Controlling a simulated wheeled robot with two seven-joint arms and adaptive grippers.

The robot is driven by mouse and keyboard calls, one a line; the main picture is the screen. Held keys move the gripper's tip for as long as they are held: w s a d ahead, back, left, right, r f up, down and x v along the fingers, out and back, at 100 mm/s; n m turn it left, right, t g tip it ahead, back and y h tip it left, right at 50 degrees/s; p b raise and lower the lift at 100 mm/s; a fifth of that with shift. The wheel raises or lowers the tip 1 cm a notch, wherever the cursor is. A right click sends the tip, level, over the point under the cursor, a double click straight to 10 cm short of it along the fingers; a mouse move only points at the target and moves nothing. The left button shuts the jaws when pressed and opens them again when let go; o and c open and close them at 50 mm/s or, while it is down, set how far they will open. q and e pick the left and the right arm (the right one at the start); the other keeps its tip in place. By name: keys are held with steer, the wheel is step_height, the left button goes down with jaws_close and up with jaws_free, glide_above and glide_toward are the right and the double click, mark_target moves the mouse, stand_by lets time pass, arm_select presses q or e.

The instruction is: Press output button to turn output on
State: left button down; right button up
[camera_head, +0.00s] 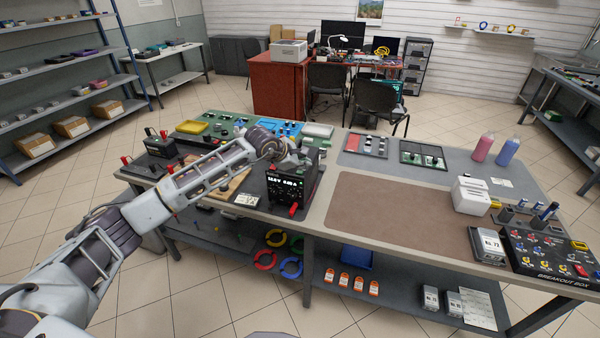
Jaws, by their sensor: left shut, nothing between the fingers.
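A black power supply box (279,198) stands on the bench near its front edge, with lit white digits on its front display. Red plugs or terminals (293,209) stick out low at its front right. My left arm reaches in from the left, and my left gripper (296,160) is at the top of the box. The gripper is shut with nothing held; I cannot tell whether it touches the box. The output button is too small to make out, and part of the box's top is hidden by the gripper. My right gripper is not in view.
A brown mat (390,218) lies clear to the right of the box. A breakout box (545,252) and white blocks (470,195) stand at the right. Another black device (160,146) with red parts is at the left. Pink (483,147) and blue (508,151) bottles stand at the back right.

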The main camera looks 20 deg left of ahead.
mark_target(302, 173)
arm_select(q)
steer(key=shift+r, duration=0.45)
steer(key=shift+r+p, duration=0.3)
steer(key=shift+r, duration=0.25)
steer(key=shift+r+p, duration=0.3)
steer(key=shift+r, duration=1.7)
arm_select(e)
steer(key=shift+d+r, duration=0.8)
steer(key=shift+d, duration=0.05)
